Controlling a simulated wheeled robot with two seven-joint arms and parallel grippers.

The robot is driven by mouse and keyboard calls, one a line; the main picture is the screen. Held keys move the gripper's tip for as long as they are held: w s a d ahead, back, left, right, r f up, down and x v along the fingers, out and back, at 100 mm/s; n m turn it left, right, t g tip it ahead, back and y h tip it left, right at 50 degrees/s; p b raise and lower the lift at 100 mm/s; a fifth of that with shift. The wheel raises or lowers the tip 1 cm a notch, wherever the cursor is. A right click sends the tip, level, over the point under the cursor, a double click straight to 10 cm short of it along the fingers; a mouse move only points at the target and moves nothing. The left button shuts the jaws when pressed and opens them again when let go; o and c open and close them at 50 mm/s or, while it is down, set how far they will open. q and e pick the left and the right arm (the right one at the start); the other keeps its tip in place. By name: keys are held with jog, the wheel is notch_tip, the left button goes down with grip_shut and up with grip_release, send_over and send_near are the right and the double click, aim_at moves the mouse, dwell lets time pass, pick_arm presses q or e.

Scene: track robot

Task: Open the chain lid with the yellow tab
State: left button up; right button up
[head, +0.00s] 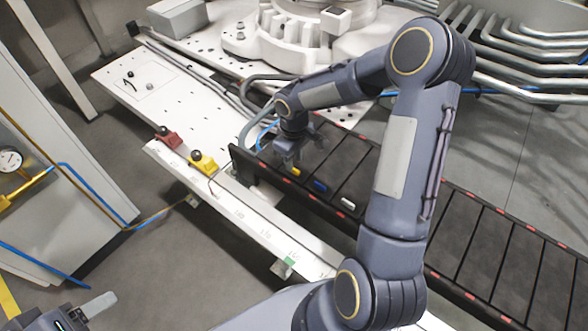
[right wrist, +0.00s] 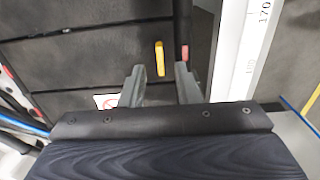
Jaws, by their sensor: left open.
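The black cable chain (head: 470,235) runs diagonally through the head view as a row of flat dark lids. The small yellow tab (head: 295,171) is on a lid near its left end; it also shows upright in the right wrist view (right wrist: 160,58), on the edge of a dark lid (right wrist: 100,67). My right gripper (head: 285,162) is at the chain beside the tab, partly hidden by its wrist. In the right wrist view its two fingers (right wrist: 160,82) are apart, with the tab in line with the gap and nothing between them. My left gripper (head: 95,306) is open at the bottom left, far from the chain.
A blue tab (head: 320,186) and a white tab (head: 348,203) mark neighbouring lids. A white scaled rail (head: 240,215) runs in front of the chain, with yellow (head: 203,162) and red (head: 168,138) knobbed blocks. Open floor (head: 170,270) lies between rail and left gripper.

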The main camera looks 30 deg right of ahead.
jog(key=shift+f+b, duration=0.45)
jog(key=shift+f, duration=1.2)
jog(key=shift+c, duration=0.3)
grip_shut()
